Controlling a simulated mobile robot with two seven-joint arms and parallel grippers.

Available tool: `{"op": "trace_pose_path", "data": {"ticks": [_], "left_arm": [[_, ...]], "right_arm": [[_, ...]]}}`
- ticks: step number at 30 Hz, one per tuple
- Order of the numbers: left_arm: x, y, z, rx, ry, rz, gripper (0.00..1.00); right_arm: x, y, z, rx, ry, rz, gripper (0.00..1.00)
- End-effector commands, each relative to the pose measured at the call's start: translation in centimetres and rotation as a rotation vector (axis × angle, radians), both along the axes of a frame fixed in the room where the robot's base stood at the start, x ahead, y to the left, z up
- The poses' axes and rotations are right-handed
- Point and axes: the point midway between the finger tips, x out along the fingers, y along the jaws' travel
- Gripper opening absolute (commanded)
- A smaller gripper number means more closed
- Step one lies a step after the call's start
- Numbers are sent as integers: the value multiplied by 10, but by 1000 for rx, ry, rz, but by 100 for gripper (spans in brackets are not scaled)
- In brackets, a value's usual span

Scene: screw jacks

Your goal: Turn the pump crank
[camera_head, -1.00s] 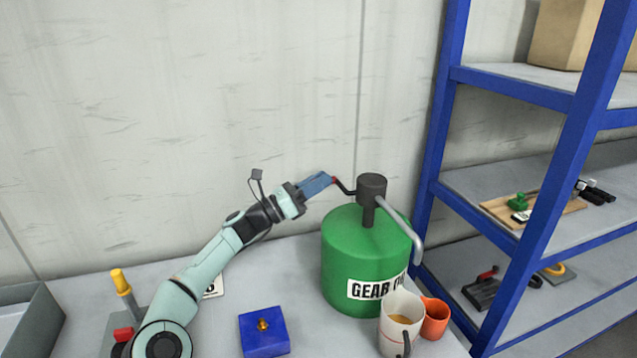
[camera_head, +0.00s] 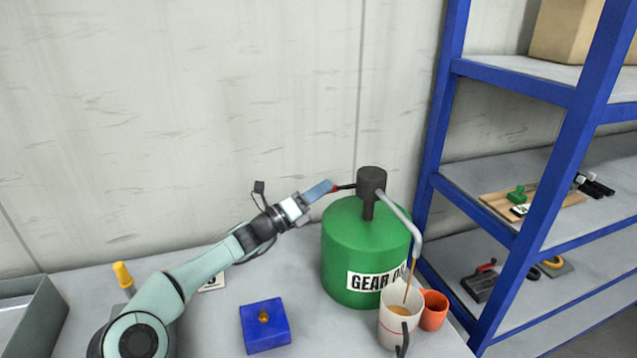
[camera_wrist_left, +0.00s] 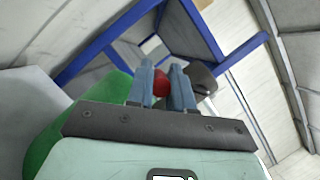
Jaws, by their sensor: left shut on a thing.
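The green gear oil drum (camera_head: 350,270) stands on the bench with a dark pump head (camera_head: 371,181) on top. The crank (camera_head: 345,186) sticks out to the left of the pump head. My left gripper (camera_head: 331,187) is shut on the crank's red knob, which shows between the fingers in the left wrist view (camera_wrist_left: 161,84). A grey spout (camera_head: 408,217) curves down to the right, and a thin brown stream runs from it into the white measuring jug (camera_head: 391,326), which holds brown liquid. My right gripper is not in view.
An orange cup (camera_head: 434,310) stands against the jug's right side. A blue block (camera_head: 264,335) with a brass fitting sits in front of the drum. A grey bin (camera_head: 40,322) is at the left, and a blue shelf rack (camera_head: 525,250) stands close on the right.

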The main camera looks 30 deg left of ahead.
Motion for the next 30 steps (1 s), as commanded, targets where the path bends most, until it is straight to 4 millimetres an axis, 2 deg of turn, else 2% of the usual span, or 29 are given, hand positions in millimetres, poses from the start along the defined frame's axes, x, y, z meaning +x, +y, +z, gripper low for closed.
{"op": "trace_pose_path", "data": {"ticks": [9,23,24,25,26,30], "left_arm": [[-3,-5,-6,-79,65,-3,0],[-3,-6,-7,-89,71,-3,0],[-3,-6,-7,-89,71,-3,34],[-3,-6,-7,-89,71,-3,44],[-3,-5,-7,-89,71,-3,46],[-3,-5,-7,-89,71,-3,46]], "right_arm": [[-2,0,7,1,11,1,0],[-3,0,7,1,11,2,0],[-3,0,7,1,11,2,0],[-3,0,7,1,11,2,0],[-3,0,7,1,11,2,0],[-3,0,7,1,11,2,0]]}}
